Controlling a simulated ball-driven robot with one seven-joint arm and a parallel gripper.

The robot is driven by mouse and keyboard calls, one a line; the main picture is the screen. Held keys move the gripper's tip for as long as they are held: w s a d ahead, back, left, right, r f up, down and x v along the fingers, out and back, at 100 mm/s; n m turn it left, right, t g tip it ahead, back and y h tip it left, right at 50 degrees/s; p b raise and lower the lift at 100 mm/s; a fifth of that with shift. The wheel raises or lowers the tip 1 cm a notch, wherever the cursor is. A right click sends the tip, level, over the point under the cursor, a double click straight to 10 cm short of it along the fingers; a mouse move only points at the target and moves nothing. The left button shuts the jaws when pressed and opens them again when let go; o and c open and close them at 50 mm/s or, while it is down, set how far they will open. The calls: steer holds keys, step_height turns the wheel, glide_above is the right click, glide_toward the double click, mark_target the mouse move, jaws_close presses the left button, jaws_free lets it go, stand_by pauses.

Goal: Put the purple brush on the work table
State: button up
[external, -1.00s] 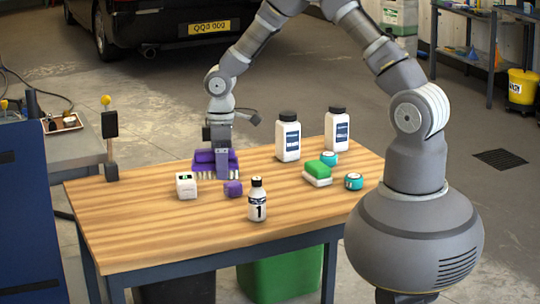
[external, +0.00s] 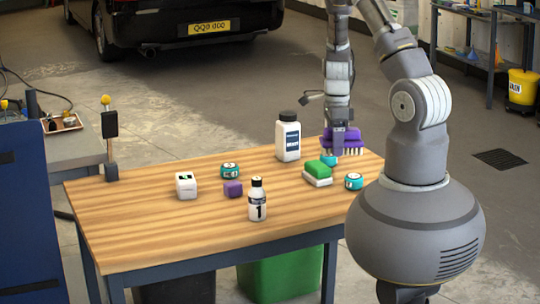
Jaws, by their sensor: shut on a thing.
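The purple brush (external: 352,139), with pale bristles pointing down, is at the back right of the wooden work table (external: 150,215). My gripper (external: 339,133) is above it, pointing down, shut on the brush. The bristle ends show just above and behind a teal round item (external: 329,160). I cannot tell whether the bristles touch the table top or hang above it.
On the table stand a large white bottle (external: 288,142), a small numbered bottle (external: 257,205), a white cube (external: 186,188), a purple block (external: 233,189), a green-and-white sponge (external: 318,171) and more teal round items (external: 230,171) (external: 354,182). The front left is clear.

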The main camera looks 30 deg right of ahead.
steer(key=s+d+r+m, duration=0.2)
steer(key=s+d+m, duration=0.1)
steer(key=d+m, duration=0.9)
steer(key=shift+s+d+r+m+p, duration=0.2)
steer(key=shift+s+d+m+p, duration=0.15)
steer(key=shift+m, duration=0.65)
steer(key=f, duration=1.1)
steer(key=shift+d, duration=0.2)
steer(key=shift+c, duration=0.5)
steer(key=shift+w, duration=0.25)
steer(key=b, duration=0.3)
glide_above(367, 172)
steer(key=shift+d+f, duration=0.1)
steer(key=shift+f, duration=0.75)
step_height(367, 172, down, 3)
steer(key=shift+w+f+b, duration=0.1)
steer(key=shift+f+b, duration=0.05)
steer(key=shift+b, duration=0.5)
steer(key=shift+f, duration=0.1)
steer(key=shift+c, duration=0.5)
steer(key=o, duration=1.3)
